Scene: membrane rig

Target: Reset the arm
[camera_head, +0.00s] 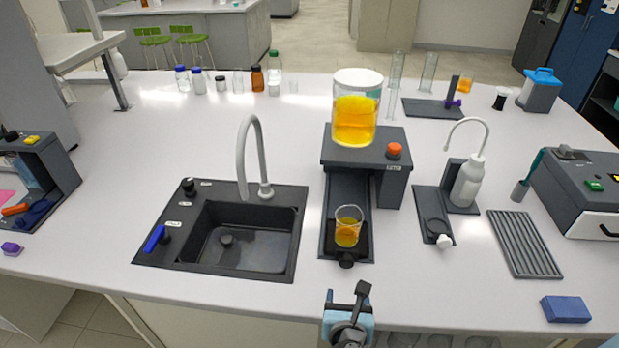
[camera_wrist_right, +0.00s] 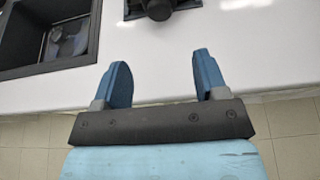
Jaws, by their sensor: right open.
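My right gripper (camera_head: 346,296) is at the bottom centre of the head view, at the front edge of the white bench (camera_head: 500,310). In the right wrist view its two blue fingers (camera_wrist_right: 163,68) are wide apart with nothing between them. It is in front of the dark dispenser stand (camera_head: 336,225) and touches nothing that I can see. A beaker with yellow-orange liquid (camera_head: 347,228) stands on the low platform of that stand. My left gripper is not in view.
A black sink (camera_head: 235,245) with a grey tap (camera_head: 255,150) is to the left. A large jar of yellow liquid (camera_head: 355,115) tops the stand. A white wash bottle (camera_head: 468,182), a ribbed grey tray (camera_head: 523,245) and a blue block (camera_head: 566,309) are to the right.

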